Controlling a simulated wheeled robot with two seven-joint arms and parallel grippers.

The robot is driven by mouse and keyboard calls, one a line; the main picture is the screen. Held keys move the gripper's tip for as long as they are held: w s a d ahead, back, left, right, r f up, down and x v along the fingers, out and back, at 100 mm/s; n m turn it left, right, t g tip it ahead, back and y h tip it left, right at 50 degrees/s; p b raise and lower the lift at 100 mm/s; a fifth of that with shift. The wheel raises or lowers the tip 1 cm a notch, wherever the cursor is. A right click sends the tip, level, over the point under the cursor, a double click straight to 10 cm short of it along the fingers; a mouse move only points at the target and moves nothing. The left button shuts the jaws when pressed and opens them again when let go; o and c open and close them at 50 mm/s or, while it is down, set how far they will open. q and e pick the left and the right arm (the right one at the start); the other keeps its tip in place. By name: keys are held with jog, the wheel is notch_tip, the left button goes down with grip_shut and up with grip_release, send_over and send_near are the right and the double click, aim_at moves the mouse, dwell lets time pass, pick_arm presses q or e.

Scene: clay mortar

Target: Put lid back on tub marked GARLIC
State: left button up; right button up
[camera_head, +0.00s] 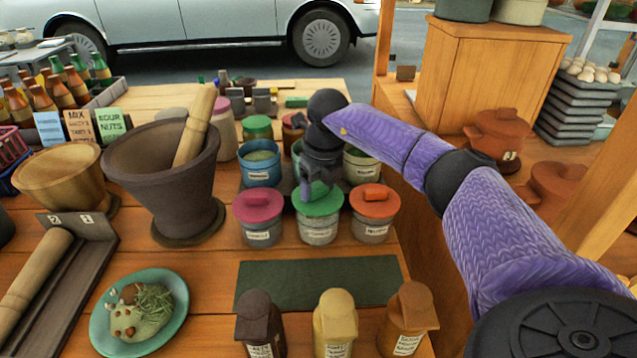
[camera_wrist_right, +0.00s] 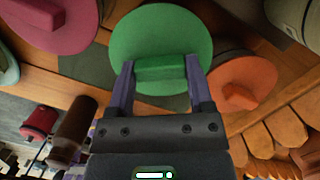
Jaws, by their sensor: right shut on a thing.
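My right gripper (camera_head: 318,188) points down over the front row of tubs and is shut on the handle of a green lid (camera_head: 324,206). In the right wrist view the fingers (camera_wrist_right: 160,72) sit on both sides of the green lid's handle. The green lid is level at the mouth of the middle front tub (camera_head: 318,236); I cannot tell whether it rests fully. The tubs' labels are too small to read surely, so I cannot tell which says GARLIC. A blue tub (camera_head: 260,168) and a pale tub (camera_head: 360,168) behind stand open. My left gripper is not in view.
A pink-lidded tub (camera_head: 258,222) and an orange-lidded tub (camera_head: 373,225) flank the middle one closely. A dark green mat (camera_head: 318,284) lies bare in front, with several shakers (camera_head: 336,322) nearer. A large mortar (camera_head: 172,185) stands left. A green plate (camera_head: 100,335) holds herbs.

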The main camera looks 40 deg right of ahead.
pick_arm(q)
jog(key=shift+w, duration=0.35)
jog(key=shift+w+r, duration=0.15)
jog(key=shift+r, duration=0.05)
pick_arm(e)
jog(key=o, duration=1.2)
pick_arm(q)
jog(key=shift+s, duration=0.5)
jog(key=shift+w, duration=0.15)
